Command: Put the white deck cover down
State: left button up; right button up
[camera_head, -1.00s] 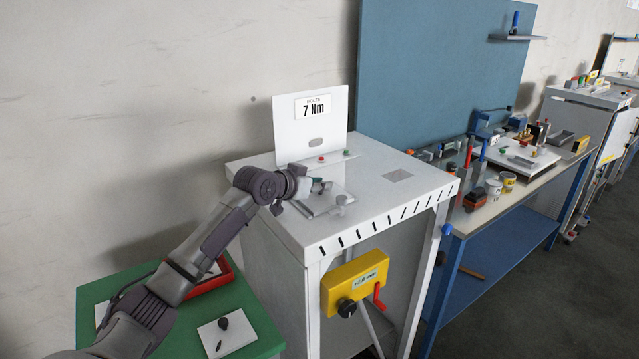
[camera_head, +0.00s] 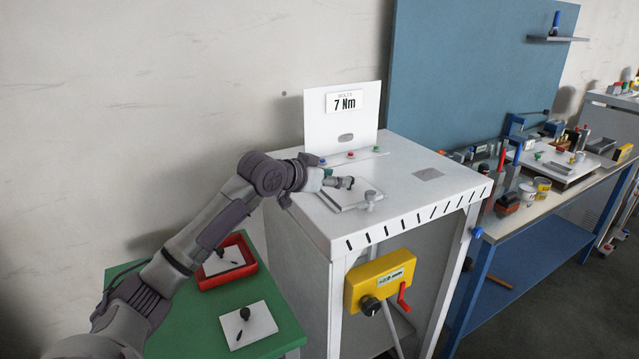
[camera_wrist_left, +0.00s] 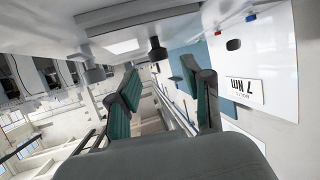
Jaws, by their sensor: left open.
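The white deck cover (camera_head: 368,118) stands upright at the back of the white cabinet's top (camera_head: 400,195), bearing a "7 Nm" label and an oval slot. It also shows in the left wrist view (camera_wrist_left: 265,60), its label upside down. My left gripper (camera_head: 345,182) is low over the cabinet top, in front of the cover. In the left wrist view my left gripper (camera_wrist_left: 165,85) has its two teal-padded fingers spread, with nothing between them; the cover lies beyond and right of them. My right gripper is not in view.
Coloured buttons (camera_head: 350,155) sit before the cover's foot. A plate with a small knob (camera_head: 370,197) lies by my left gripper. A yellow box with a red handle (camera_head: 380,282) is on the cabinet front. A green table (camera_head: 190,325) is left, a cluttered blue bench (camera_head: 545,215) right.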

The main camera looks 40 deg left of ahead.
pick_arm(q)
jog(key=b+v, duration=0.1)
jog(key=v, duration=0.3)
jog(key=shift+s+a, duration=0.15)
jog(key=shift+s, duration=0.25)
jog(key=shift+s+r+b, duration=0.4)
jog(key=shift+s+r, duration=0.05)
jog(key=shift+s, duration=0.1)
jog(key=shift+f, duration=0.1)
